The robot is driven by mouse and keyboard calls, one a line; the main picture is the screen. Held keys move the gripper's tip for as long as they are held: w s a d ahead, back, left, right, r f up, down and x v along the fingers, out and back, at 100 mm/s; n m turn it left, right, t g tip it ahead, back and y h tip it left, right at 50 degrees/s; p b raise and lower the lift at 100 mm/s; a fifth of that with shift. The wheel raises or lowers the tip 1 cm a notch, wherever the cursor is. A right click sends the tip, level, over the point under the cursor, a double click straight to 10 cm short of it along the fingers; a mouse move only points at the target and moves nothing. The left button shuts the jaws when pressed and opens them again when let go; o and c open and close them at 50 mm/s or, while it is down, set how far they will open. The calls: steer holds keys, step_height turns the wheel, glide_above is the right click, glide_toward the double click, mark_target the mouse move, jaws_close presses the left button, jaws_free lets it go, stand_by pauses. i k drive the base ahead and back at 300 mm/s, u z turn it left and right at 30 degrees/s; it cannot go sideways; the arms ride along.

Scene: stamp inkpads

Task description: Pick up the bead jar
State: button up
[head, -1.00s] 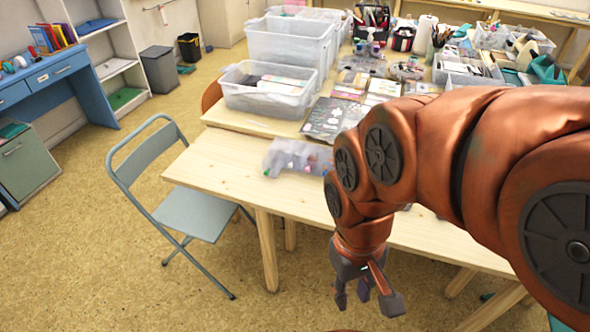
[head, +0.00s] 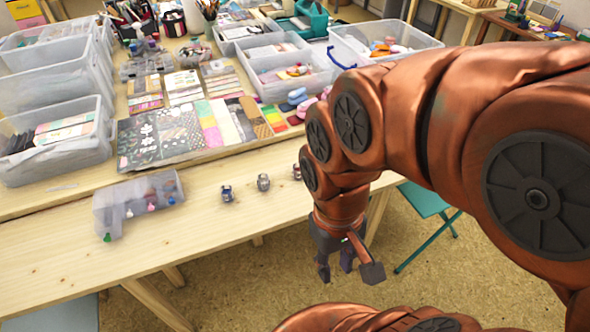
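Three small jars with grey metal-looking parts stand in a loose row on the near part of the wooden table: a left jar (head: 227,194), a middle jar (head: 263,183) and a right jar (head: 297,171). The right one is close beside my arm in the picture and may be partly covered. Their contents are too small to make out, so I cannot tell which is the bead jar. My gripper (head: 348,273) hangs fingers down in front of the table's near edge, over the floor. Its fingers are spread, with nothing seen between them.
A translucent organizer (head: 138,204) with small coloured items stands left of the jars. Patterned sheets (head: 160,135) and coloured ink pads lie behind them. Clear bins (head: 55,140) stand at left and at back right. A teal stool (head: 424,200) is right of the table. The near tabletop is mostly clear.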

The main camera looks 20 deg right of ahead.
mark_target(263, 179)
steer(key=z, duration=1.15)
steer(key=k, duration=1.35)
steer(key=u, duration=1.7)
steer(key=i, duration=0.5)
steer(key=u, duration=0.05)
